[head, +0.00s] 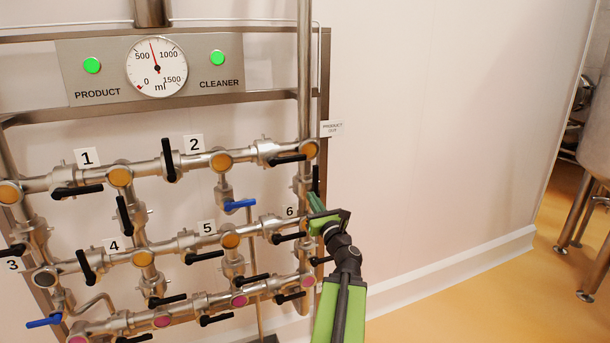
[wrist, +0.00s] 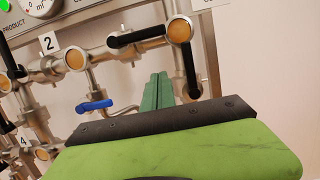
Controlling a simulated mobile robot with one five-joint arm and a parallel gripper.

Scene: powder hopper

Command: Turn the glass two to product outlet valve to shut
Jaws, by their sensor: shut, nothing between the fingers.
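The valve between sight glass two (head: 221,161) and the product outlet has a black lever (head: 288,158) lying nearly along the pipe. It also shows as a black lever (wrist: 136,37) in the wrist view. The outlet junction (head: 309,149) with an amber disc is at its right, beside the "PRODUCT OUT" label (head: 332,128). My gripper (head: 314,200) is shut and empty, below and slightly right of that lever and apart from it. Its green fingers (wrist: 156,92) point up toward the pipes in the wrist view.
A vertical black lever (head: 316,180) stands close to my fingertips, below the outlet junction. A blue lever (head: 240,204) hangs below glass two. Other black levers and pipes crowd the lower rows, near label 6 (head: 290,211).

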